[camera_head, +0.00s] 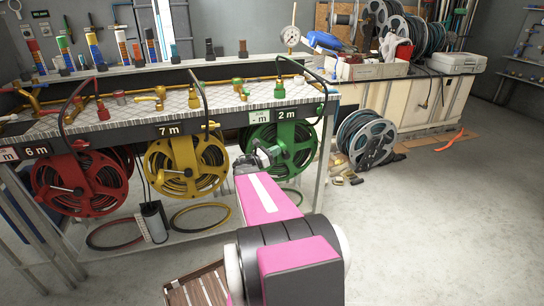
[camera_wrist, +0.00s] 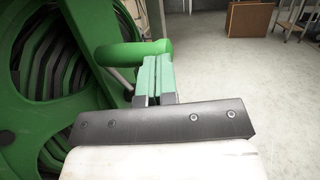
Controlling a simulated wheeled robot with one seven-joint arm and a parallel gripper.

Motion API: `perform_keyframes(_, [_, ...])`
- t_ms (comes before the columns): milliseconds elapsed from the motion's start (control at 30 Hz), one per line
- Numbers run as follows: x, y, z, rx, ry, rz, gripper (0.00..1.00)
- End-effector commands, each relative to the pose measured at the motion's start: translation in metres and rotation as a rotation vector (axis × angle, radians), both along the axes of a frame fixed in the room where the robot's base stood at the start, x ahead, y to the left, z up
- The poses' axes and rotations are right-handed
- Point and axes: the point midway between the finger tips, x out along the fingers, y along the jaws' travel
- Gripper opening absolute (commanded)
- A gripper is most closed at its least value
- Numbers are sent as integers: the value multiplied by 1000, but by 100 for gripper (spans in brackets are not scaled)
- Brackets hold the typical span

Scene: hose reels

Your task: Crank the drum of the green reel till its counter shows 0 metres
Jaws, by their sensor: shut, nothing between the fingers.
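The green reel (camera_head: 300,137) hangs under the bench at the right of a row of reels. The counter above it (camera_head: 287,115) reads 2 m. My gripper (camera_head: 262,153) is in front of the reel's left part. In the wrist view the green drum (camera_wrist: 45,85) fills the left side. A thick green crank handle (camera_wrist: 120,53) sticks out from it to the right. My gripper's fingers (camera_wrist: 154,75) are together with nothing between them, their tips right by the handle's end. I cannot tell whether they touch it.
A yellow reel (camera_head: 186,165) marked 7 m and a red reel (camera_head: 80,182) marked 6 m hang to the left. A bench leg (camera_head: 325,150) stands right of the green reel. Valves and pipes cover the bench top.

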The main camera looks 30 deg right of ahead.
Motion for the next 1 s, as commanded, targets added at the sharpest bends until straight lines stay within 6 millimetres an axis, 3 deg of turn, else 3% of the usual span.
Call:
perform_keyframes(400, [-9,-33,21,276,-68,-1,0])
perform_keyframes(1000, [-11,-45,25,269,-63,0,0])
